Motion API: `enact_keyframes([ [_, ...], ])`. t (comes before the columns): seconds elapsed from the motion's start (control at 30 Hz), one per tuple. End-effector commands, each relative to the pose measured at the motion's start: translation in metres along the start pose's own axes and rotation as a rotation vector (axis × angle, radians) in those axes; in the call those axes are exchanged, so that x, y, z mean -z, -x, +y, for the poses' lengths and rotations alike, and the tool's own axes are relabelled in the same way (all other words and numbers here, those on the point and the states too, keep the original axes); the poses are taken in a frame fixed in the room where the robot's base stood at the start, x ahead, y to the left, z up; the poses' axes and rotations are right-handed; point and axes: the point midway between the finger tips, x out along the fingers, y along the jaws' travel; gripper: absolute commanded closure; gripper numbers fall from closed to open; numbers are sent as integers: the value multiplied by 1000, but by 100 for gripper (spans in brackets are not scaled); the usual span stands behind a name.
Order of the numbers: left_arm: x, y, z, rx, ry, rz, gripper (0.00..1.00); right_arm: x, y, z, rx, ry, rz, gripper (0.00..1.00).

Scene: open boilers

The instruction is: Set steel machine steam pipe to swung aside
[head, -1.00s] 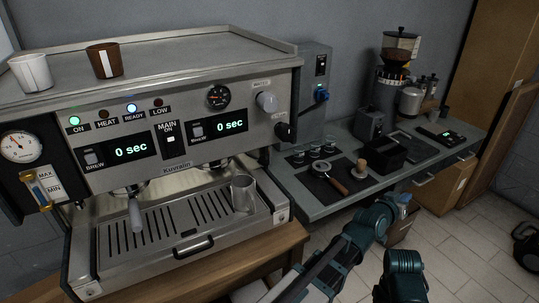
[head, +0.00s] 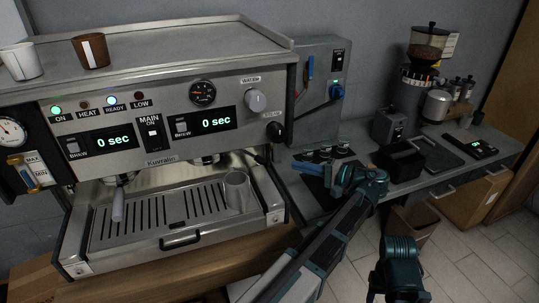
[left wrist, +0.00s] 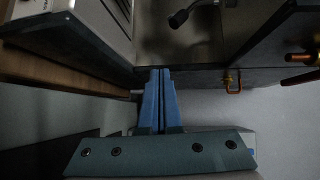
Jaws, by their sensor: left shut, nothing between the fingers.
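The steel espresso machine (head: 165,165) fills the left of the head view. A black knob (head: 275,131) sits at its right front corner, and a short dark part (head: 261,158) shows just below it. I cannot make out the steam pipe's full shape or which way it points. My left gripper (head: 334,173) is right of the machine over the side counter, its blue fingers together and empty. In the left wrist view the closed fingers (left wrist: 159,72) point up the picture, and a dark rod with a rounded end (left wrist: 180,18) lies beyond them, apart; I cannot tell what it is.
A steel cup (head: 237,190) stands on the drip tray. Two cups stand on top of the machine. The side counter (head: 300,190) holds a black box (head: 400,160) and a grinder (head: 426,70). Open floor lies at right.

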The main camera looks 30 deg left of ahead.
Motion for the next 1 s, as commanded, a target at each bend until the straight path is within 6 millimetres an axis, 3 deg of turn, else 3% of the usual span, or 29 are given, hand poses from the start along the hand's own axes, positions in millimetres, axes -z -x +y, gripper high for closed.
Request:
enact_keyframes([
  [0.17,7,0,-25,110,28,-31,100,0,0,0,0,0,0,47],
  [0.43,6,-9,-28,121,31,-35,100,0,1,0,0,0,0,47],
  [0.9,2,-97,-38,119,31,-36,100,0,1,0,0,0,0,47],
  [1.0,-10,-96,-38,119,31,-30,100,0,1,0,0,0,0,47],
])
